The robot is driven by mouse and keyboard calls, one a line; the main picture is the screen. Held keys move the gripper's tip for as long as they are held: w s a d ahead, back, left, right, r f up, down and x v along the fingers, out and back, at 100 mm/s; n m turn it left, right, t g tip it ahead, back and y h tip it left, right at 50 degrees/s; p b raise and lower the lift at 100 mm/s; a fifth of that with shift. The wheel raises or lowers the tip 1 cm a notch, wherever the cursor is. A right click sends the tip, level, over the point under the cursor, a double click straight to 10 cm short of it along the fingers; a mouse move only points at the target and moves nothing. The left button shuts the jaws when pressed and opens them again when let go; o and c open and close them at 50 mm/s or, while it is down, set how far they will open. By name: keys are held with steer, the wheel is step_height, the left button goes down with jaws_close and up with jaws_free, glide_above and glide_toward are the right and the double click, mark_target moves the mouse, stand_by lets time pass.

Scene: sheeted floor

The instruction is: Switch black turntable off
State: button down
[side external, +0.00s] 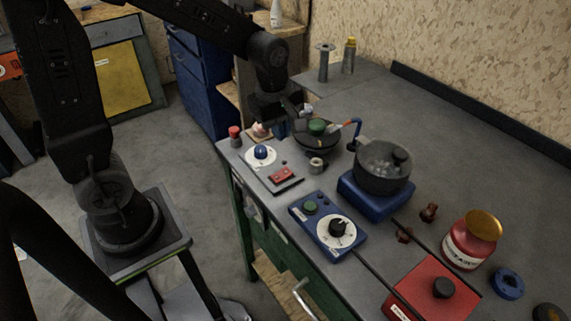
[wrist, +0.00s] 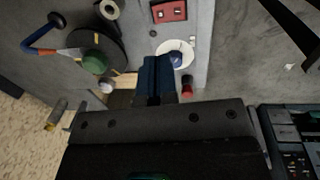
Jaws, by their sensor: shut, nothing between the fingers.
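The black turntable (side external: 318,146) is a round dark disc near the back of the bench, with a green object (side external: 317,127) on it. It also shows in the wrist view (wrist: 112,46) at upper left. Close by are a blue knob on a white dial (side external: 261,154), also in the wrist view (wrist: 175,58), and a red switch panel (side external: 282,176), seen there too (wrist: 169,11). I cannot tell which control belongs to the turntable. My gripper (wrist: 158,62) is shut and empty, above the bench's end; in the wrist view its tips appear beside the blue knob.
A red button (side external: 235,133) stands at the bench corner. A blue-handled tool (side external: 354,132) lies by the turntable. A black pot (side external: 383,167) sits on a blue base. A blue control box (side external: 328,226), red can (side external: 468,243) and red box (side external: 431,290) stand further right.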

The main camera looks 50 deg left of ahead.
mark_target(282, 175)
steer(key=f, duration=0.3)
steer(key=w+f, duration=0.1)
steer(key=f, duration=0.7)
steer(key=shift+w+f, duration=0.2)
steer(key=shift+f, duration=0.2)
steer(key=shift+s+r, duration=0.3)
steer(key=shift+s, duration=0.45)
step_height(282, 175, up, 14)
steer(key=w, duration=0.1)
steer(key=shift+w, duration=0.4)
